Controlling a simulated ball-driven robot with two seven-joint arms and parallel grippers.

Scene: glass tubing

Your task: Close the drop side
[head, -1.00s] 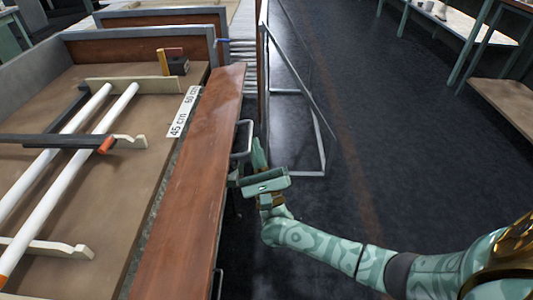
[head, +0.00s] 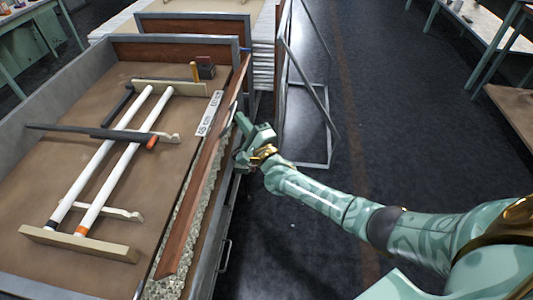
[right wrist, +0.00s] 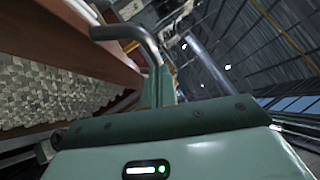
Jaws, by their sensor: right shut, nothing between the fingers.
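The drop side (head: 187,228) is a long reddish-brown board along the right edge of the bench. In the head view it stands steeply, seen nearly edge-on, its near end leaning a little. It also shows at upper left in the right wrist view (right wrist: 85,35). My right gripper (head: 240,128) is at the outer side of the board, near its far half. Its fingers are shut and empty. In the right wrist view a bent metal handle (right wrist: 128,34) lies right by the finger; I cannot tell whether they touch. My left gripper is out of view.
White tubes (head: 118,165) lie on wooden supports on the bench, with a dark bar across them. A ruler-like label (head: 209,114) lies near the drop side. A metal frame (head: 325,130) stands beyond my gripper.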

